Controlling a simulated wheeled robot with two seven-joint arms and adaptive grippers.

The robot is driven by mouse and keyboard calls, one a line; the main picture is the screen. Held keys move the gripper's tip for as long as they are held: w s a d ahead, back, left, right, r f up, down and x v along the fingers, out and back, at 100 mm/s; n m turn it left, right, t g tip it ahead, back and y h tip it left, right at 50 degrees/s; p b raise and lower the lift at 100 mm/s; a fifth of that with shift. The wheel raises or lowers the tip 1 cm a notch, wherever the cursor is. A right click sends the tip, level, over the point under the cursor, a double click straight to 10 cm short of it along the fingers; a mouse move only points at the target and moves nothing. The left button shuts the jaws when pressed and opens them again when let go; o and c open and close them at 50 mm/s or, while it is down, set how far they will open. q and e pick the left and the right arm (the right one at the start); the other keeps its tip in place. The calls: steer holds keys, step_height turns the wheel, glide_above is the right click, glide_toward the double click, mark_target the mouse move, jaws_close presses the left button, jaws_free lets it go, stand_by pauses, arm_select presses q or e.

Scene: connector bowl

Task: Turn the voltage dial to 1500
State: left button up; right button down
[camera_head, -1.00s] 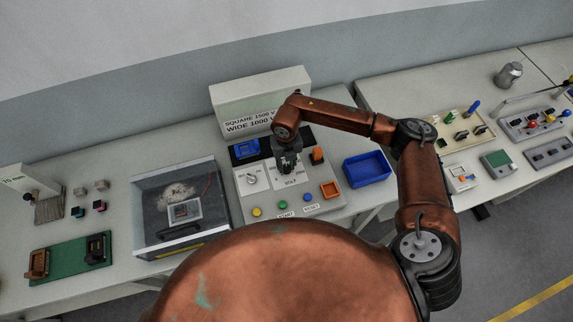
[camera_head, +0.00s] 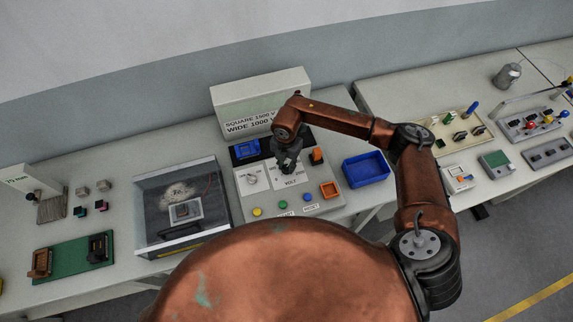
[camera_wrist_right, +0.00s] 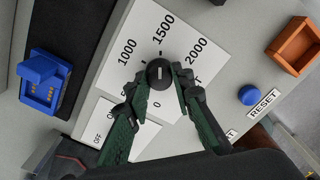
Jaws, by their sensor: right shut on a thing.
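The voltage dial (camera_wrist_right: 159,74) is a round black knob on a white plate marked 0, 1000, 1500 and 2000. The white line on its top stands about upright in the wrist view, roughly in line with the 1500 tick. My right gripper (camera_wrist_right: 158,79) has a finger on either side of the knob and is shut on it. In the head view, my right gripper (camera_head: 287,160) points down over the VOLT plate (camera_head: 291,179) and hides the dial. My left gripper is not in view.
An OFF-marked knob plate (camera_head: 252,180) lies left of the dial. A blue connector (camera_wrist_right: 41,82) and an orange square holder (camera_wrist_right: 295,44) are nearby. Yellow, green and blue (camera_head: 307,197) buttons line the panel's front. A sign (camera_head: 252,116) reads SQUARE 1500 V, WIDE 1000 V.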

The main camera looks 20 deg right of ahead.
mark_target(287, 167)
steer(key=shift+w, duration=0.1)
stand_by(0.4)
steer(key=c, duration=1.7)
jaws_free()
step_height(287, 167, up, 12)
steer(key=shift+r, duration=0.1)
steer(key=shift+d, duration=0.1)
